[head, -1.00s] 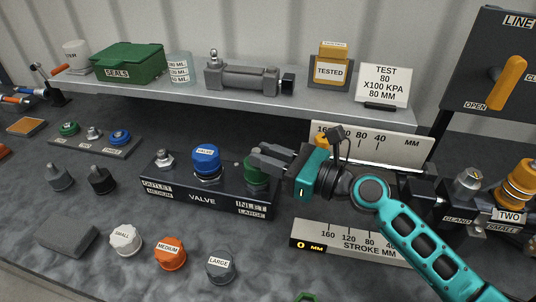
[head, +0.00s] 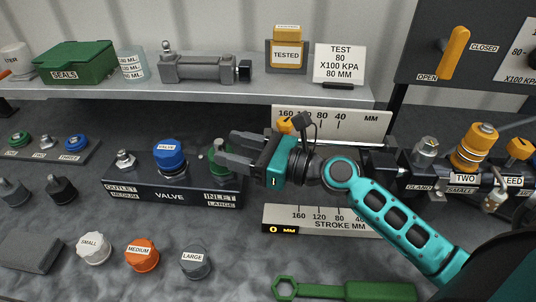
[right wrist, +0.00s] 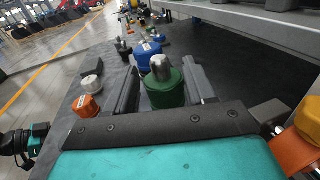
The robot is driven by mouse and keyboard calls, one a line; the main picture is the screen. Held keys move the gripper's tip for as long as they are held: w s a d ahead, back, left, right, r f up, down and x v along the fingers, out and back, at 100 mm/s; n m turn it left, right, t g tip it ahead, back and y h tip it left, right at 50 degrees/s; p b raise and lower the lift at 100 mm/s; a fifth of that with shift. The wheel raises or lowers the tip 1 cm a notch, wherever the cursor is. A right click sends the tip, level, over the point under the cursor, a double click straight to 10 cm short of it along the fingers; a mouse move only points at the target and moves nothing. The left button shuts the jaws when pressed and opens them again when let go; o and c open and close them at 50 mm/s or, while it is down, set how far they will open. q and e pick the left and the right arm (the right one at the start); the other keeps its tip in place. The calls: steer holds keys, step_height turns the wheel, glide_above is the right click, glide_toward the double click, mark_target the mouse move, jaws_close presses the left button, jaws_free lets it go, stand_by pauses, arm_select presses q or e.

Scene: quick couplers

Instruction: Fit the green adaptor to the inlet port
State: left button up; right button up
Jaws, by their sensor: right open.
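The green adaptor (head: 220,160), a green cylinder with a grey metal top, stands upright at the INLET LARGE end of the dark valve block (head: 168,196). My right gripper (head: 233,149) is open at it. In the right wrist view the adaptor (right wrist: 164,92) stands between the two spread fingers of the gripper (right wrist: 162,72), with a visible gap on the left side. The inlet port itself is hidden under the adaptor, so I cannot tell how it is seated.
A blue valve knob (head: 169,156) stands close beside the adaptor. Small (head: 93,248), medium (head: 142,255) and large (head: 195,260) caps lie in front. A stroke scale (head: 325,222) is at right, a green wrench (head: 345,290) at the front edge, a shelf (head: 200,92) behind.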

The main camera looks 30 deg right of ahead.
steer(key=b+v, duration=0.2)
steer(key=v, duration=0.9)
steer(key=shift+s+d, duration=0.2)
steer(key=shift+s, duration=0.1)
